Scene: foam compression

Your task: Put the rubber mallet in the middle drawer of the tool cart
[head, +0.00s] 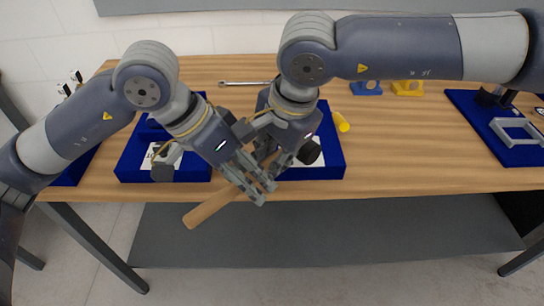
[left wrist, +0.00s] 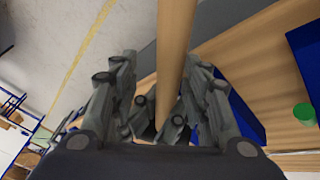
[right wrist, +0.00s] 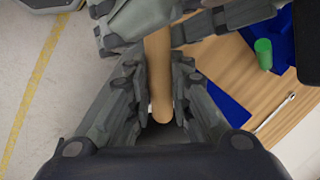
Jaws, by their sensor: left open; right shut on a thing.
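The mallet's wooden handle (head: 208,207) slants down to the left past the table's front edge. A black cylindrical part (head: 310,152), apparently the mallet's head, shows at the upper right beside the grippers. My right gripper (head: 264,160) is shut on the handle; in the right wrist view the handle (right wrist: 159,70) lies between its fingers. My left gripper (head: 264,191) is open just below it, close to the right fingers. In the left wrist view its fingers stand on both sides of the handle (left wrist: 174,50). The fingers hide the handle's middle. No cart drawer is recognisable.
The wooden table (head: 400,140) holds blue trays (head: 130,165) under and beside the grippers. A yellow cylinder (head: 341,122), a wrench (head: 245,84) and blue and yellow blocks (head: 407,88) lie farther back. A blue mat (head: 480,120) with parts is at right. A grey shelf (head: 330,235) is below.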

